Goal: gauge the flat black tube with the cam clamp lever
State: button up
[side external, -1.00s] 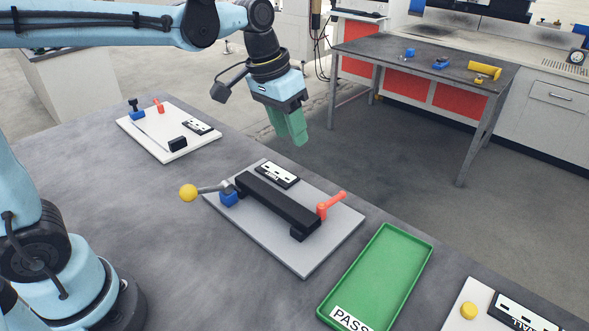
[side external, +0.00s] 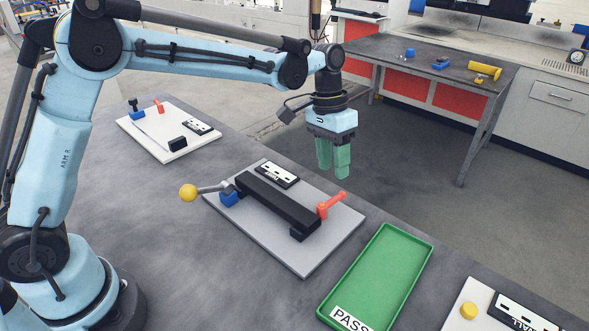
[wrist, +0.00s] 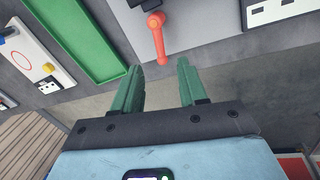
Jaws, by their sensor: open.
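The flat black tube (side external: 278,200) lies lengthwise on a grey plate (side external: 305,262) on the bench. A red-orange lever (side external: 333,203) stands at its right end, and a grey lever with a yellow ball knob (side external: 188,193) sits on a blue block (side external: 228,198) at its left end. I cannot tell for certain which is the cam clamp lever. My gripper (side external: 333,172) is open and empty, pointing down, above and behind the plate. In the wrist view the red-orange lever (wrist: 157,40) shows just beyond and between the open fingers (wrist: 160,80); most of the tube is out of frame.
A green tray marked PASS (side external: 378,275) lies right of the plate. A white board with a yellow button (side external: 468,311) is at the lower right. Another white board (side external: 165,146) lies at the left. A black-and-white label plate (side external: 277,174) lies behind the tube.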

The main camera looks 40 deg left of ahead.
aim_at(335, 197)
jog(key=f, duration=0.2)
jog(key=d+f, duration=0.1)
jog(key=f, duration=0.4)
jog(key=shift+s+d, duration=0.15)
grip_shut()
